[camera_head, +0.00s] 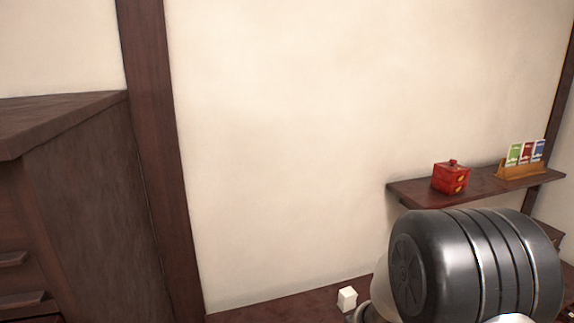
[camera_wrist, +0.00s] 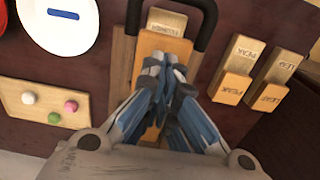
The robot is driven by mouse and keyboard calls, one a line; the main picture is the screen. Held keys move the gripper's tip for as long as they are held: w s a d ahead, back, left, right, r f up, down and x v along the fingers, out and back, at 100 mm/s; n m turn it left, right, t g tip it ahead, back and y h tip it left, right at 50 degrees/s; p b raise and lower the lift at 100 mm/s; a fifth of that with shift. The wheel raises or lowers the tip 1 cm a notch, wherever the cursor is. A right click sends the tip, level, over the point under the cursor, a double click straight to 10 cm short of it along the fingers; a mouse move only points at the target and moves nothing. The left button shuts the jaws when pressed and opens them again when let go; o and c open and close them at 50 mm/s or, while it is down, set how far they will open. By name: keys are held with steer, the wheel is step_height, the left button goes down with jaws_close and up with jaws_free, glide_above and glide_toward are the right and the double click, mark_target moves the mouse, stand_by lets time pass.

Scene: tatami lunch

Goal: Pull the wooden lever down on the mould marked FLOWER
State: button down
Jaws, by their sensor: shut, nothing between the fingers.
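In the wrist view my gripper (camera_wrist: 162,64) is shut and empty, its blue-grey fingers together. It is over an orange-brown wooden piece (camera_wrist: 149,45) on a wooden press with dark bars (camera_wrist: 131,18) at its sides. Whether the fingertips touch that piece cannot be told. A pale label block (camera_wrist: 166,22) stands just beyond it; its lettering is upside down and too blurred to read surely. No marking FLOWER can be made out. The fingers hide much of the press. My gripper and the press are not visible in the head view.
In the wrist view, wooden blocks marked PEAK (camera_wrist: 232,88) and LEAF (camera_wrist: 266,95) lie to the right. A board (camera_wrist: 20,100) with white, pink and green balls and a white plate (camera_wrist: 62,44) are left. The head view shows a wall shelf (camera_head: 414,196) with a red box (camera_head: 451,178).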

steer(key=shift+f+b, duration=0.8)
steer(key=shift+f, duration=0.45)
stand_by(1.8)
steer(key=shift+s+f, duration=0.15)
steer(key=shift+f, duration=0.1)
stand_by(0.9)
steer(key=shift+r+p, duration=2.75)
steer(key=shift+r, duration=0.85)
steer(key=shift+w+r, duration=0.2)
steer(key=s+r+m+t, duration=0.1)
steer(key=s+r+t, duration=0.1)
steer(key=s+r, duration=0.5)
steer(key=s+r+m+t, duration=0.2)
steer(key=s+r, duration=0.6)
steer(key=r, duration=1)
steer(key=shift+r+m+t, duration=0.3)
steer(key=shift+r, duration=0.1)
